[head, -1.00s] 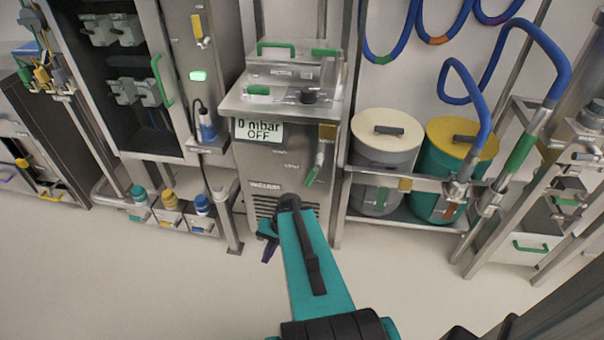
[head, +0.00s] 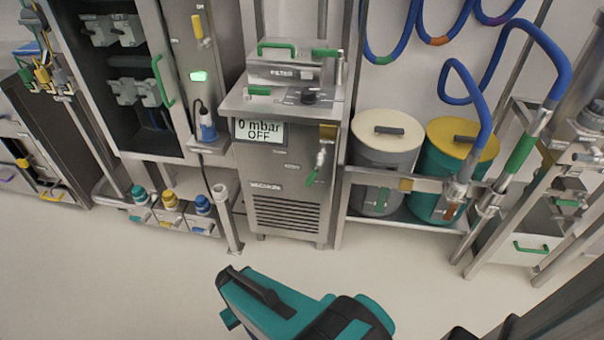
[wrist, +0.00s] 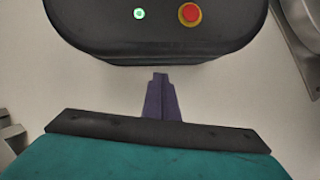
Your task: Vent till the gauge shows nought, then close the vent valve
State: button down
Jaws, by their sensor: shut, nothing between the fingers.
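The vacuum unit (head: 255,165) is a steel cabinet in the middle of the head view. Its display (head: 260,131) reads "0 mbar OFF". The vent valve (head: 320,158) is on the right of its front, with a green handle (head: 312,177) slanting down to the left. I cannot tell from this whether the valve is open or closed. My gripper (wrist: 160,77) shows in the wrist view as dark purple fingers, closed together and empty over the pale floor. In the head view the fingers are not visible; my teal arm is low in front, well away from the unit.
A grey bin (head: 383,155) and a teal bin (head: 437,200) stand on a rack right of the unit. A blue hose (head: 468,75) hangs above them. A cabinet with a green handle (head: 162,80) stands left. The floor in front is clear.

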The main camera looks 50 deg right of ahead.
jog(key=s, duration=0.1)
jog(key=s+a+f+n, duration=0.1)
jog(key=s+h, duration=0.1)
jog(key=shift+a+f+n+g, duration=0.25)
jog(key=shift+a+n+g, duration=0.05)
jog(key=shift+n+g, duration=0.1)
jog(key=shift+a, duration=0.15)
